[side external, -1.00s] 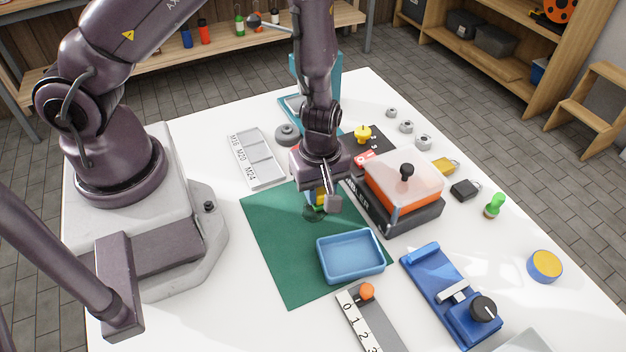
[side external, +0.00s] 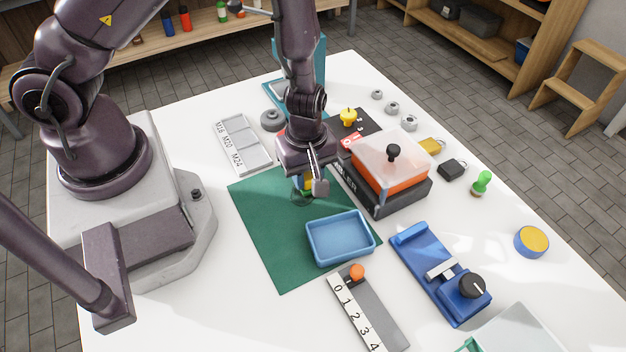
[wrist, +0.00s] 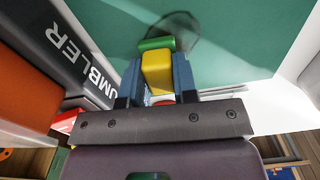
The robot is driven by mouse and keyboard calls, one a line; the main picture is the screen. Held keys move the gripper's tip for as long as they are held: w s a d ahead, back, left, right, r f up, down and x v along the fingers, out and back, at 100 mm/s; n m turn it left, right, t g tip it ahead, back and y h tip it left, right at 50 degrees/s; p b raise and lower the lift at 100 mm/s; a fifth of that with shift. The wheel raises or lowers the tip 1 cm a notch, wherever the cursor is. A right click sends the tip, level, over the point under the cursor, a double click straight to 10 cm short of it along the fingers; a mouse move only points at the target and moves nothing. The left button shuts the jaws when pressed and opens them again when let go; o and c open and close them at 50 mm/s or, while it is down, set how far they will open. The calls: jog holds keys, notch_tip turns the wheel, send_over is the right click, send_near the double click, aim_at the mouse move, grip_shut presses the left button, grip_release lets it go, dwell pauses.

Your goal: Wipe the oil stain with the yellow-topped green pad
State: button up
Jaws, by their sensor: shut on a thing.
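My gripper (side external: 308,190) is shut on the yellow-topped green pad, pointing down over the far part of the green mat (side external: 268,232). In the wrist view the pad's yellow top (wrist: 158,72) sits between the blue fingers, with its green part (wrist: 157,43) beyond them. The oil stain (wrist: 187,28) shows there as a dark, smeared ring on the mat, around and beside the pad's green end. The pad is at or very near the mat; I cannot tell whether it touches. In the side view the gripper mostly hides the pad and stain.
A blue tray (side external: 312,252) stands on the mat's near right part. A black and orange box with a clear lid (side external: 378,182) stands close right of my gripper. A grey sorting tray (side external: 240,150) lies at the back left. The mat's left part is clear.

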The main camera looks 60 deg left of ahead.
jog(key=a, duration=0.3)
jog(key=shift+a, duration=0.15)
notch_tip(320, 180, up, 8)
dwell(0.6)
dwell(0.3)
